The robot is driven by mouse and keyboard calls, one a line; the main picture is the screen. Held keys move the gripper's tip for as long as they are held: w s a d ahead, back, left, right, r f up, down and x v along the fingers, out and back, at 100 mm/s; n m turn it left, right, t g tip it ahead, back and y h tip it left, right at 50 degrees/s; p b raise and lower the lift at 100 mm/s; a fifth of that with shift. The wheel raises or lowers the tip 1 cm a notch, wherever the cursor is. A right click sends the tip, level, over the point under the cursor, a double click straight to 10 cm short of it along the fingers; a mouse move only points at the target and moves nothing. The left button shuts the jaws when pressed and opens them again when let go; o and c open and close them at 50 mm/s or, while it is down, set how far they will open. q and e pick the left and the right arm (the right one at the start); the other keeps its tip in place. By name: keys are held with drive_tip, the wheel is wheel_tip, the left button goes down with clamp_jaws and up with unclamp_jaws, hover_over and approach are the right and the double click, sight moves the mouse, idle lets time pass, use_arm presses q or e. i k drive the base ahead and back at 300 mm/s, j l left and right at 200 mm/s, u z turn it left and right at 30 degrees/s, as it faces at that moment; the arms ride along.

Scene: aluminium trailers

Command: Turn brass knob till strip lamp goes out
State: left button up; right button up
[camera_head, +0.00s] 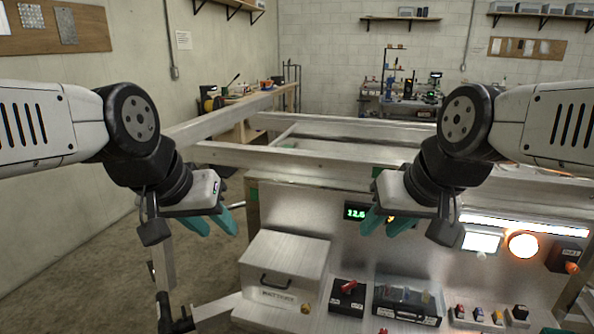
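The strip lamp (525,224) glows white along the top right of the metal panel. I cannot tell surely which knob is the brass one; a small yellowish knob (426,297) shows on a dark box, and an orange-brown knob (571,267) shows on a black box at the right edge. My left gripper (221,234) has its teal fingers apart, empty, left of the panel. My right gripper (378,235) also has its teal fingers apart and empty, in front of the panel and left of the lamp, partly covering a green display (355,212).
A round orange lamp (523,245) and a lit white screen (481,241) are below the strip lamp. Trailer rails (290,163) lie behind. Floor is clear at left.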

sight(306, 309)
drive_tip(key=l+u, duration=0.45)
drive_tip(key=l, duration=0.2)
drive_tip(key=k, duration=1.2)
